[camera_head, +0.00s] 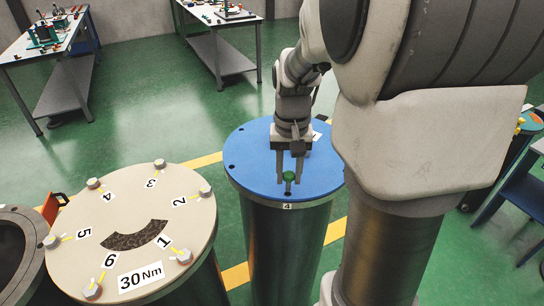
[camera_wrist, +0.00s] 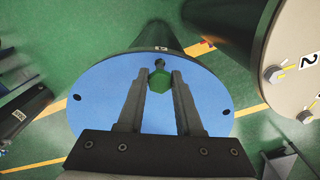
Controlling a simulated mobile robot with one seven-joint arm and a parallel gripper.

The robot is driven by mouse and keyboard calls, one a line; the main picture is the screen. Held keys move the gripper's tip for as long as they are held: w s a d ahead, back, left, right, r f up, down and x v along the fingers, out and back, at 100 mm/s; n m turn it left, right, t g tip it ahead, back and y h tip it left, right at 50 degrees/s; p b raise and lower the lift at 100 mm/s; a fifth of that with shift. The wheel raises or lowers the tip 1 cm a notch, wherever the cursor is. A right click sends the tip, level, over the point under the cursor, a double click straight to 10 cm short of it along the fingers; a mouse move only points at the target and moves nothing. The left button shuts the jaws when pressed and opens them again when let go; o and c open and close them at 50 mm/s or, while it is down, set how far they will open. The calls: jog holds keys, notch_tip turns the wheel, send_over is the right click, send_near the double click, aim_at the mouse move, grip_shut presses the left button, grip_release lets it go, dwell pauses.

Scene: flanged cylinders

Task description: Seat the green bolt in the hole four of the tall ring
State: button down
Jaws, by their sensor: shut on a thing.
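The tall ring is a dark cylinder with a blue top (camera_head: 250,160); the blue top also fills the middle of the wrist view (camera_wrist: 105,100). A label "4" (camera_head: 287,206) sits on its near rim. My gripper (camera_head: 289,174) points down over the near part of the top, its fingers closed on the green bolt (camera_head: 289,177). The green head lies between the fingertips in the wrist view (camera_wrist: 159,82), and the grey shank shows beyond it. The bolt looks upright, shank down, near the "4" label. Hole four is hidden, and I cannot tell whether the shank tip touches the top.
A beige-topped cylinder (camera_head: 120,220) with numbered bolts stands close at the left. An open dark cylinder (camera_head: 15,250) is beyond it. Workbenches (camera_head: 50,45) with parts stand at the back. Green floor is free behind the blue top.

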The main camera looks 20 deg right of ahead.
aim_at(288, 188)
jog(key=shift+f+b, duration=1.5)
jog(key=shift+f, duration=0.45)
jog(key=shift+s+f, duration=0.15)
dwell(0.5)
jog(key=shift+r, duration=0.35)
dwell(0.8)
jog(key=shift+f, duration=0.35)
dwell(1.2)
jog(key=shift+r+p, duration=0.3)
jog(key=shift+r, duration=0.1)
jog(key=shift+r+p, duration=2.75)
jog(key=shift+r, duration=0.8)
